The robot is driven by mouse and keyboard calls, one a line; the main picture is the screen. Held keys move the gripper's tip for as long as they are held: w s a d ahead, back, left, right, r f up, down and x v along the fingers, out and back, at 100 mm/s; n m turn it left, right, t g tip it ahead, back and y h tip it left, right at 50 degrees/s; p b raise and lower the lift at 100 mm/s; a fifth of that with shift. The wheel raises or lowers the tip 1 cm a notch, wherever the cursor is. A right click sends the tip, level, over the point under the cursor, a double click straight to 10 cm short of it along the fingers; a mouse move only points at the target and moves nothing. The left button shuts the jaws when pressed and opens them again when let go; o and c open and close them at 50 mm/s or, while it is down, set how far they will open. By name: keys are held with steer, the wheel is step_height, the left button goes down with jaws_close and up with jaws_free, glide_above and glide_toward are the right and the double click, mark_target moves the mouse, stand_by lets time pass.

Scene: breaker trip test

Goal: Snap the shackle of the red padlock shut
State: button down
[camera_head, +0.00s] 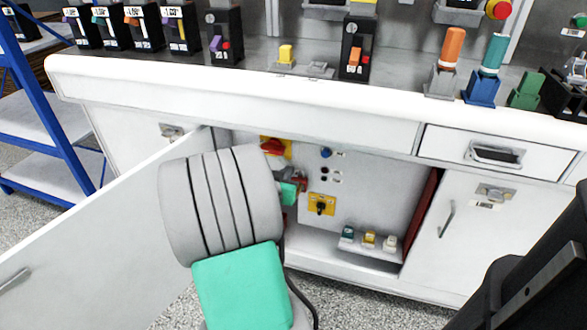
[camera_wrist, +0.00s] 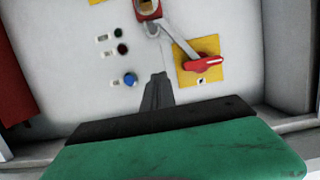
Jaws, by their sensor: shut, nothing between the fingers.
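The red padlock (camera_wrist: 147,10) is at the top edge of the wrist view, partly cut off, with a brass-coloured patch on its body. Grey metal at its lower end (camera_wrist: 152,29) looks like the shackle; I cannot tell how far it stands open. A grey strip runs from there toward the red rotary handle (camera_wrist: 204,65) on a yellow plate. My gripper (camera_wrist: 160,77) is shut and empty, its dark fingers pointing at the panel, apart from the padlock in the picture. In the head view my own arm hides most of the gripper and the area around the padlock.
The panel sits inside an open cabinet. A blue button (camera_wrist: 130,79) is left of my fingers. The open door (camera_head: 110,240) stands left of my arm. A low shelf (camera_head: 365,248) with small coloured blocks is lower right. The worktop (camera_head: 250,85) overhangs above.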

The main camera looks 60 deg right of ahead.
steer(key=b, duration=0.2)
glide_above(299, 171)
steer(key=a, duration=0.2)
step_height(299, 171, down, 2)
steer(key=shift+d+f, duration=0.1)
steer(key=shift+f, duration=0.15)
step_height(299, 171, down, 3)
steer(key=shift+r+b, duration=0.1)
steer(key=shift+b, duration=0.55)
steer(key=shift+f, duration=0.5)
